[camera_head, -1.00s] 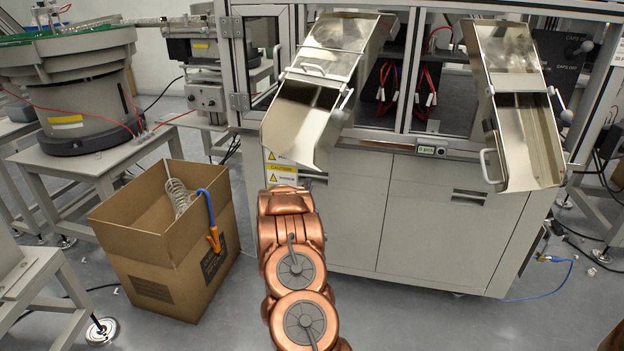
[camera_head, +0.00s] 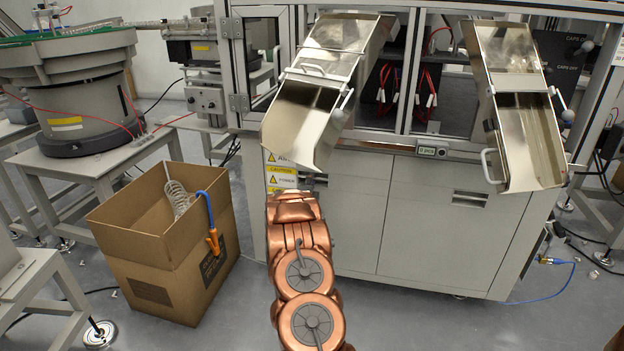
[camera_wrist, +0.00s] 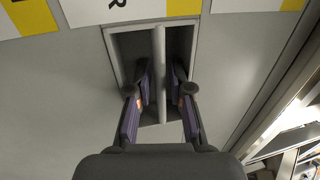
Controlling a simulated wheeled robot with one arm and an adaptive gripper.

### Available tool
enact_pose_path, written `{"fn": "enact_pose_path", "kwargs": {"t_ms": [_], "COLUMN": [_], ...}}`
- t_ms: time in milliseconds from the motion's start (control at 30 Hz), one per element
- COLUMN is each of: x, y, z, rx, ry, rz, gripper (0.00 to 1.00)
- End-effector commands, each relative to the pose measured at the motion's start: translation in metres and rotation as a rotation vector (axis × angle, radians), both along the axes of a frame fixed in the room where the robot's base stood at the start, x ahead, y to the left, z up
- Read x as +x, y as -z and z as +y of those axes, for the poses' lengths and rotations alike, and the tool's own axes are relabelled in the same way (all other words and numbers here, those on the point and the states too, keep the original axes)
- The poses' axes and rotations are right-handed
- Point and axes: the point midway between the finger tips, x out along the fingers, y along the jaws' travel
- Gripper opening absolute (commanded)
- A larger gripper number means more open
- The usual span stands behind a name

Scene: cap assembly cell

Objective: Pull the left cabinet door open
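The left cabinet door (camera_head: 352,225) is a flat grey panel and looks shut in the head view. Its recessed handle (camera_head: 319,181) shows just beyond my arm, near the door's upper left. In the wrist view, which is turned sideways, the recess holds a light grey handle bar (camera_wrist: 159,75). My gripper (camera_wrist: 162,80) has its two dark fingers reaching into the recess, one on each side of the bar. Narrow gaps show between the fingers and the bar, so it appears open around it. In the head view my arm hides the gripper.
Two metal chutes (camera_head: 308,110) (camera_head: 524,140) jut out above the doors. The right door (camera_head: 440,225) looks shut. An open cardboard box (camera_head: 165,245) stands left of my arm. The floor before the right door is clear.

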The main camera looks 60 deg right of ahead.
Motion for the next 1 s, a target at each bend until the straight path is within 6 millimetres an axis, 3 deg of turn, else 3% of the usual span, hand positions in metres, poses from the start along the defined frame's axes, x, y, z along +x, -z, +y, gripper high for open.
{"fn": "enact_pose_path", "kwargs": {"t_ms": [167, 767, 1000], "x": [0.000, 0.000, -0.010], "y": [0.000, 0.000, 0.001], "z": [0.000, -0.001, -0.002], "rx": [0.000, 0.001, 0.001], "ry": [0.000, 0.000, 0.035], "rz": [0.000, 0.000, -0.001], "gripper": [0.00, 0.00, 0.00]}}
